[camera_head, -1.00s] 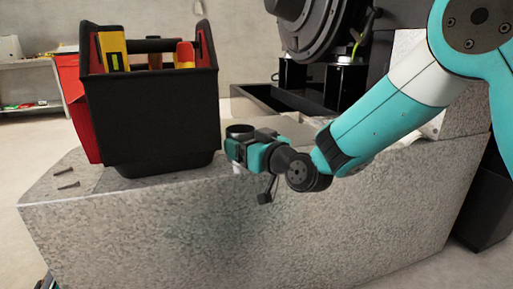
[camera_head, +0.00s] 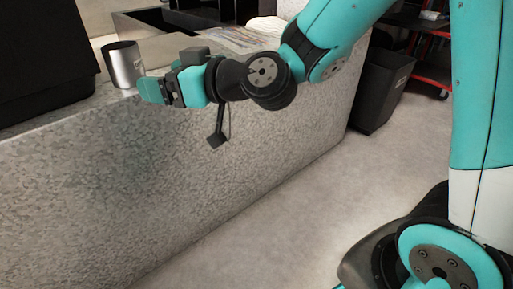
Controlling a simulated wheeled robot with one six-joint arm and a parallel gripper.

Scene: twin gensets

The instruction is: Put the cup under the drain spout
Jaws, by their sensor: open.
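The cup (camera_head: 122,65) is a shiny metal cylinder with a dark open top. It stands upright on the grey speckled plinth, close to its front edge and to the right of the large black box. My gripper (camera_head: 150,90) is open and empty at the cup's lower right, with its teal fingers pointing left toward it. A small gap or light contact between fingers and cup cannot be told apart here. I cannot make out the drain spout in this view.
The black box (camera_head: 40,60) stands left of the cup. A dark tray (camera_head: 187,19) lies behind on the plinth (camera_head: 190,150). A flat printed sheet (camera_head: 225,40) lies right of it. A dark bin (camera_head: 381,88) and a red-black cart (camera_head: 432,75) stand on the right; floor is clear in front.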

